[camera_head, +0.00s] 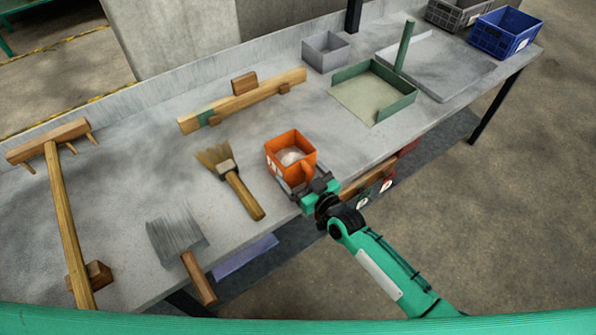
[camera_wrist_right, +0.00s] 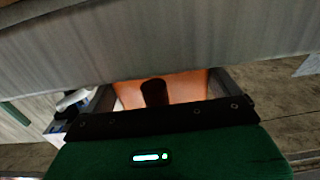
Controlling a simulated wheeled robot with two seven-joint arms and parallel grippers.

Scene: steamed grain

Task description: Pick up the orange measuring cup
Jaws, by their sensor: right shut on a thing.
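The orange measuring cup (camera_head: 291,151) is a square, open-topped box near the front edge of the table, with a pale content visible inside. My right gripper (camera_head: 299,188) reaches in from the lower right and is shut on the cup at its near side. In the right wrist view the cup's orange wall (camera_wrist_right: 188,86) shows between the fingers of the gripper (camera_wrist_right: 160,92). I cannot tell whether the cup touches the table. My left gripper is not in view.
On the grey table (camera_head: 330,120) a brush (camera_head: 232,182) and a flat scraper-like brush (camera_head: 178,240) lie left of the cup. A wooden rake (camera_head: 60,190) lies further left. A wooden bar (camera_head: 243,98), a green-edged tray (camera_head: 373,92) and a grey box (camera_head: 326,52) are behind. A blue crate (camera_head: 504,33) stands far right.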

